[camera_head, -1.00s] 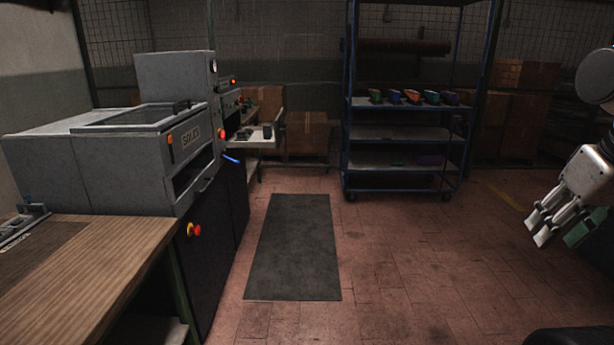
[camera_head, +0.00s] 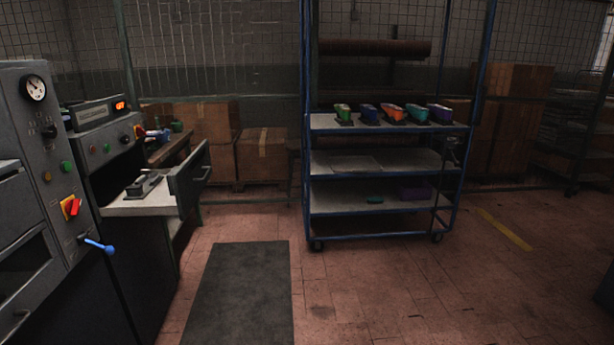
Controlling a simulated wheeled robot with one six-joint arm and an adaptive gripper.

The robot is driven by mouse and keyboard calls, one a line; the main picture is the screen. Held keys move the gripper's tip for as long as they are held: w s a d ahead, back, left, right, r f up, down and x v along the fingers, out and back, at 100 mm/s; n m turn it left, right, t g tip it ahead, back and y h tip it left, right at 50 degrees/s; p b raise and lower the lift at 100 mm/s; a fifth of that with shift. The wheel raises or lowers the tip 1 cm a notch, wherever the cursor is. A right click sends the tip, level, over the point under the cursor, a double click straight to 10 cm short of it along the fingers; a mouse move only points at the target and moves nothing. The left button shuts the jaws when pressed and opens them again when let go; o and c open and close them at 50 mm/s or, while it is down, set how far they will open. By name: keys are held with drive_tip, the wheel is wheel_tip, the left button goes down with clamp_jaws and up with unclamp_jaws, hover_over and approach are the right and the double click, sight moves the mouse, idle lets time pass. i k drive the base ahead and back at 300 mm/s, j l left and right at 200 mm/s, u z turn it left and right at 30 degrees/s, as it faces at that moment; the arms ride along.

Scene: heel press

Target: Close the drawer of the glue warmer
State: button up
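The glue warmer (camera_head: 107,148) looks to be the grey unit with an orange lit display, at left beyond a larger grey machine. Its drawer (camera_head: 189,183) stands pulled out to the right. The drawer front is dark grey with a bar handle and faces right, clear of the unit. A pale surface with a small dark metal item on it shows between the unit and the drawer front. How far the drawer is out along its full length is hard to tell. My gripper is out of view.
The grey machine (camera_head: 38,170) with a gauge stands at near left, its blue lever (camera_head: 95,244) sticking out to the right. A dark mat (camera_head: 240,295) lies on the tiled floor. A blue wheeled rack (camera_head: 385,235) stands ahead. Cardboard boxes (camera_head: 262,155) are behind. Floor at right is clear.

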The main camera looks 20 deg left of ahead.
sight(175, 191)
drive_tip(key=i+u, duration=0.25)
drive_tip(key=u, duration=0.15)
drive_tip(key=i+l+u, duration=0.15)
drive_tip(key=u, duration=0.2)
drive_tip(key=i+l+u, duration=0.2)
drive_tip(key=u, duration=0.2)
drive_tip(key=i+u, duration=0.1)
drive_tip(key=u, duration=0.5)
drive_tip(key=i+l+u, duration=0.2)
drive_tip(key=i+l, duration=0.65)
